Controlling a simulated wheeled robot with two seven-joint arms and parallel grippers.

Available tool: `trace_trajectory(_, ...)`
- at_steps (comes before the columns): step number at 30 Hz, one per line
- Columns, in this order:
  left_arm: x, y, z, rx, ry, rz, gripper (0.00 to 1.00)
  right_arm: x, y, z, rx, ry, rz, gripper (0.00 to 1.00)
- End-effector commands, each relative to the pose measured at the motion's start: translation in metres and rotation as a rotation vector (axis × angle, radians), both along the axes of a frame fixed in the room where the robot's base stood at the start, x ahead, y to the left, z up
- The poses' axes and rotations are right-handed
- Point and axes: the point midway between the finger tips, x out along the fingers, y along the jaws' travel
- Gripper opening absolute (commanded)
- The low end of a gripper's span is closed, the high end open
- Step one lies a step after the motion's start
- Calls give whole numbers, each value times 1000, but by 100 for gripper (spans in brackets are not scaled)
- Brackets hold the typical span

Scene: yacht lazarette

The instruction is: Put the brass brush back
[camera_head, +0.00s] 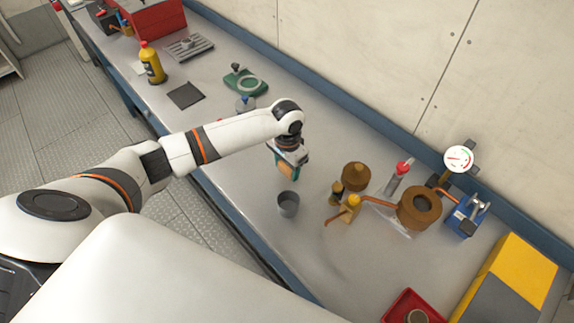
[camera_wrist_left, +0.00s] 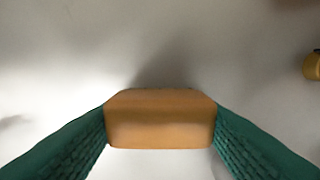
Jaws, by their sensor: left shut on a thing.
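My left gripper (camera_head: 287,163) is shut on the brass brush (camera_head: 285,172), which shows as a tan block below the fingers. In the left wrist view the brush (camera_wrist_left: 160,119) is a smooth orange-brown block squeezed between two green ribbed fingers (camera_wrist_left: 160,135). Its bristles cannot be made out. The brush is held above the grey bench, and a grey cup (camera_head: 288,204) stands just in front of it in the head view. My right gripper is not in view.
Right of the cup stand brass fittings (camera_head: 355,177), a copper pot (camera_head: 419,208), a red-capped bottle (camera_head: 397,177) and a dial gauge (camera_head: 458,159). A red tray (camera_head: 390,316) and yellow-grey box (camera_head: 520,270) lie lower right. A yellow bottle (camera_head: 152,65) and dark pad (camera_head: 186,95) are upper left.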

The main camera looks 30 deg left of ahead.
Motion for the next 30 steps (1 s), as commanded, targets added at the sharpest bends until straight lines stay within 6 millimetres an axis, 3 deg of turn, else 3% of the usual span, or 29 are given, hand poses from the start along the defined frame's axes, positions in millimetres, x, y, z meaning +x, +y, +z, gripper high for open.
trace_trajectory(13, 0, 0, -9, 0, -1, 0, 36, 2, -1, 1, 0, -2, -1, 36)
trace_trajectory(14, 0, 0, -8, 0, -1, 0, 59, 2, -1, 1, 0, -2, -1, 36)
trace_trajectory(17, 0, 0, -8, 1, -1, 0, 75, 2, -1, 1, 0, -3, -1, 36)
trace_trajectory(26, 0, 0, -7, 1, -1, 0, 76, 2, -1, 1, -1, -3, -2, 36)
trace_trajectory(30, 1, 0, 5, -1, -4, 0, 76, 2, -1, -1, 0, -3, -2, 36)
